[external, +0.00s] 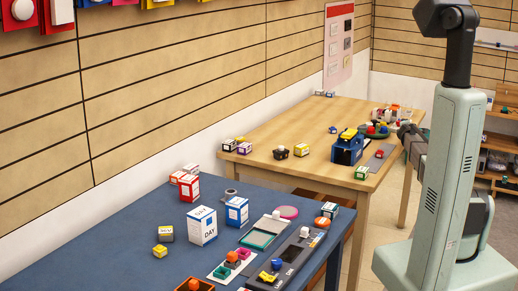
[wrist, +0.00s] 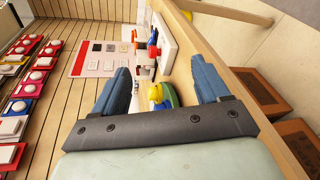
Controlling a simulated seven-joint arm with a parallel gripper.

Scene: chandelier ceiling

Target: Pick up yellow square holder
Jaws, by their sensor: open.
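I cannot tell for sure which thing is the yellow square holder. A small yellow box-like piece (external: 160,250) sits on the blue table at the front left in the external view. Another yellow piece (external: 267,277) lies on a dark grey tray, and a yellow part (external: 348,134) tops a blue box on the wooden table. My gripper (wrist: 162,85) is open in the wrist view, with blue fingers wide apart. A yellow and green rounded thing (wrist: 160,96) shows between the fingers, partly hidden by the gripper's bar. I see nothing held.
The blue table (external: 110,240) carries white, red and blue boxes and several small blocks. The wooden table (external: 290,115) behind it holds more clusters, with bare wood at its middle. A slatted wall (external: 180,80) runs along the left. Low shelves (external: 500,150) stand at the right.

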